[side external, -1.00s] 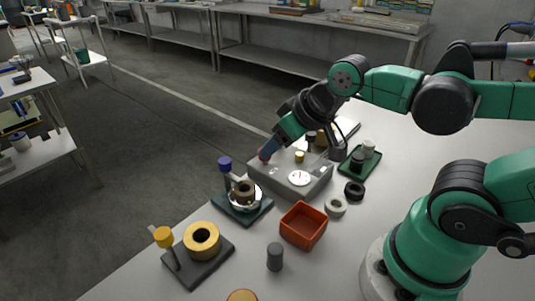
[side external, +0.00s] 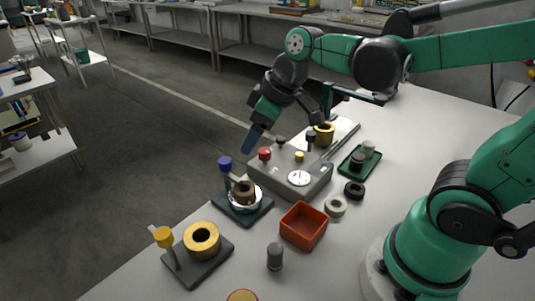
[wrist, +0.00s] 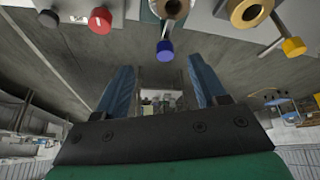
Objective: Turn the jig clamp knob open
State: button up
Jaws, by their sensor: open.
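Two jig-like fixtures stand at the table's front left, and I cannot tell which carries the jig clamp. One dark base (side external: 257,213) holds a ring-shaped part (side external: 243,192) beside a blue knob (side external: 225,164); the other dark base (side external: 213,260) holds a brass ring (side external: 202,240) beside a yellow knob (side external: 163,236). The wrist view shows the blue knob (wrist: 164,51) near top centre and the yellow knob (wrist: 293,47) at top right. My gripper (side external: 252,143) is open and empty, apart from both knobs, above the table's far left edge. Its two blue fingers (wrist: 160,72) point past the table.
A grey box (side external: 290,178) with a red knob (side external: 265,154), other knobs and a dial stands just right of my gripper. An orange tray (side external: 303,226), a grey cylinder (side external: 275,257), rings and a green tray (side external: 352,168) lie nearby. Open floor lies left of the table.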

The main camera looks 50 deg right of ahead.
aim_at(225, 160)
jog(key=shift+w+a+f+n+g+y, duration=0.3)
jog(key=shift+w+f+n, duration=0.45)
jog(key=shift+w+f, duration=0.35)
jog(key=shift+w+a+f+n+g+y, duration=0.3)
jog(key=shift+w+a+f+n, duration=0.15)
jog(key=shift+w+f+n, duration=0.55)
jog(key=shift+w+a+f+n+g+y, duration=0.2)
jog(key=shift+w+a+f+n+g, duration=0.2)
jog(key=shift+w+f, duration=0.7)
jog(key=shift+s+f, duration=0.2)
jog(key=shift+s, duration=0.05)
grip_shut()
